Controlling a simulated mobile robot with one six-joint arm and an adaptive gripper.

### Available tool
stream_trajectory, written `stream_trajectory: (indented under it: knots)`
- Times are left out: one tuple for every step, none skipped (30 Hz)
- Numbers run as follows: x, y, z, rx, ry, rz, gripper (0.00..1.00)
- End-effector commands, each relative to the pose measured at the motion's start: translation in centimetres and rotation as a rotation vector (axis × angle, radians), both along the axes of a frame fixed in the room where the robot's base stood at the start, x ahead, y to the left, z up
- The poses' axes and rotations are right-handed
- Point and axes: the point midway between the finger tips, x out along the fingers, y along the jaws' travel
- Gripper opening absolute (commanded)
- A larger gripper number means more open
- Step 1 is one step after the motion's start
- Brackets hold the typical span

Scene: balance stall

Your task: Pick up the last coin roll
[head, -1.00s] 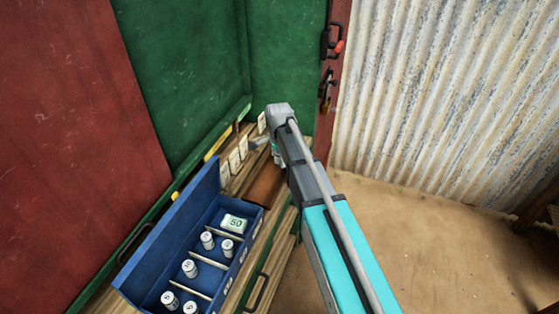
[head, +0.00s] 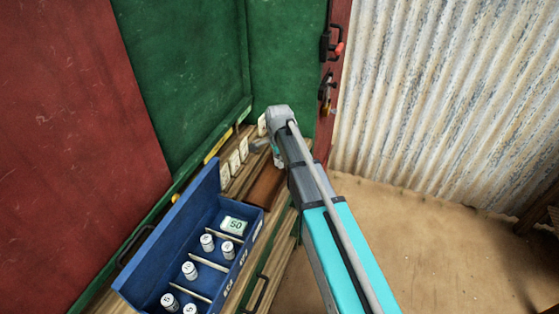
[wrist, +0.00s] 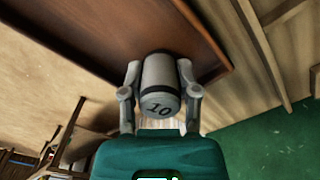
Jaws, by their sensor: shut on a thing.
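A grey coin roll marked 10 (wrist: 160,84) is between the two fingers of my gripper (wrist: 160,88) in the wrist view. The fingers are shut on its sides, and a brown wooden surface lies behind it. In the head view my arm hides most of the gripper and the held roll. Several other coin rolls (head: 190,270) stand upright in the compartments of an open blue cash box (head: 140,265) at the lower left.
A brown tray (head: 265,187) lies on the wooden counter beyond the box, beside my arm. Several pale cards (head: 234,163) stand along the back of the counter. Green panels (head: 180,70) rise behind, and a corrugated wall (head: 450,100) is at the right.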

Motion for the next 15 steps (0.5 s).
stream_trajectory:
  knots:
    - [-0.03, -0.03, 0.0, 0.0, 0.001, 0.0, 0.0]
    - [-0.03, -0.03, 0.0, 0.0, 0.001, 0.0, 0.0]
    - [-0.03, -0.03, 0.0, 0.0, 0.001, 0.0, 0.0]
    - [-0.03, -0.03, 0.0, 0.0, 0.001, 0.0, 0.0]
    - [-0.03, -0.03, 0.0, 0.0, 0.001, 0.0, 0.0]
    - [-0.04, -0.03, 0.0, 0.0, 0.001, 0.0, 0.0]
    - [-0.04, -0.03, 0.0, 0.0, 0.001, 0.0, 0.0]
    - [-0.04, -0.04, 0.02, 0.0, 0.001, 0.0, 0.0]
    - [-0.04, -0.04, 0.05, 0.0, 0.001, 0.0, 0.0]
    - [-0.04, -0.04, 0.08, 0.0, 0.001, 0.0, 0.0]
    - [-0.04, -0.04, 0.13, 0.0, 0.001, 0.0, 0.0]
    - [-0.04, -0.04, 0.22, 0.0, 0.001, 0.0, 0.0]
    - [-0.03, -0.05, 0.3, 0.0, 0.001, 0.0, 0.0]
    - [-0.02, -0.04, 0.39, 0.0, 0.001, -0.001, 0.0]
    - [-0.03, -0.05, 0.54, 0.0, 0.0, -0.001, 0.0]
